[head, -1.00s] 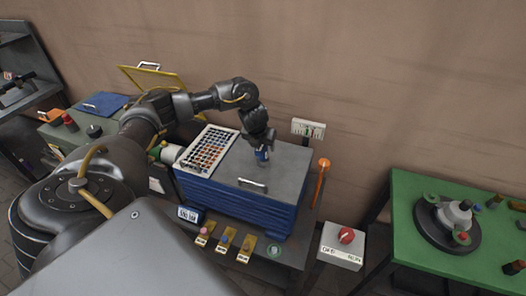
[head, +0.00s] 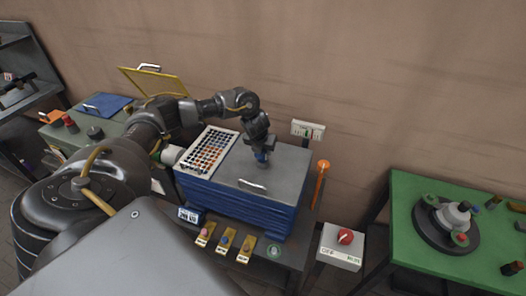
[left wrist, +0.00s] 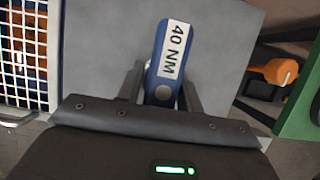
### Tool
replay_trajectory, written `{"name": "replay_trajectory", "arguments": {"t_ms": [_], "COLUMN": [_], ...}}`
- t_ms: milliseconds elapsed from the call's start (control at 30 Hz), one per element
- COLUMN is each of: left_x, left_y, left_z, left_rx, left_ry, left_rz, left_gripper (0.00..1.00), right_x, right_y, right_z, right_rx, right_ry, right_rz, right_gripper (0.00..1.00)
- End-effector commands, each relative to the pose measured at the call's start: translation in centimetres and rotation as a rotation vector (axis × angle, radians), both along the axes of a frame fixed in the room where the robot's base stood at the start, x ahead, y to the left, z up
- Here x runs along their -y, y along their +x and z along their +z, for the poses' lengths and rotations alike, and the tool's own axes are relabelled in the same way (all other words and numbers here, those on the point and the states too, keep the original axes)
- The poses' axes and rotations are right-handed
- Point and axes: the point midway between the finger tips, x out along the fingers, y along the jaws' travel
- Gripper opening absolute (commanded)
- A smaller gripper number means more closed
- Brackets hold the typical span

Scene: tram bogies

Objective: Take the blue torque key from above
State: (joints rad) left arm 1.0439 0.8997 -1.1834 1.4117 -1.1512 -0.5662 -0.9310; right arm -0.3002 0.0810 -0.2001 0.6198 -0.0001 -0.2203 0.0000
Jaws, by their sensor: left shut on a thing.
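The blue torque key (left wrist: 160,65) has a white label reading "40 NM" and sits between the fingers of my left gripper (left wrist: 163,95) in the left wrist view. In the head view the left gripper (head: 261,149) points down over the grey top of the blue cabinet (head: 245,207), shut on the key. Only a small blue part of the key (head: 262,157) shows there, low over the cabinet top. I cannot tell whether it touches the top. My right gripper is not in view.
Three yellow tags (head: 226,241) lie in front. An orange-handled tool (head: 321,175) and a switch box with a red knob (head: 342,246) stand right. A green table (head: 410,205) is further right.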

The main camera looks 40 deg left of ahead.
Motion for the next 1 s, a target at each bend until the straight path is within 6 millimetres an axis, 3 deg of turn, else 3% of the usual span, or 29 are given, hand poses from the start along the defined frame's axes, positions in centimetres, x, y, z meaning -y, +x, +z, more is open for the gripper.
{"name": "replay_trajectory", "arguments": {"t_ms": [367, 533, 800, 1000], "left_x": [0.0, 0.0, 1.9, 3.8], "left_y": [0.1, 0.2, -3.5, -7.1], "left_z": [0.7, 3.0, 9.0, 11.1], "left_rx": [0.004, 0.01, 0.008, 0.006], "left_ry": [-0.001, 0.0, 0.004, 0.004], "left_rz": [0.0, -0.002, -0.005, -0.008], "left_gripper": [0.0, 0.0, 0.0, 0.0], "right_x": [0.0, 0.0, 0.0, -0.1], "right_y": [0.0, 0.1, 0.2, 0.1], "right_z": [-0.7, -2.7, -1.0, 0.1], "right_rx": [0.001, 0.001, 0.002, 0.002], "right_ry": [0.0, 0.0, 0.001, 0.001], "right_rz": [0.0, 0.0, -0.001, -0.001], "right_gripper": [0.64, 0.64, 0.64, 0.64]}}
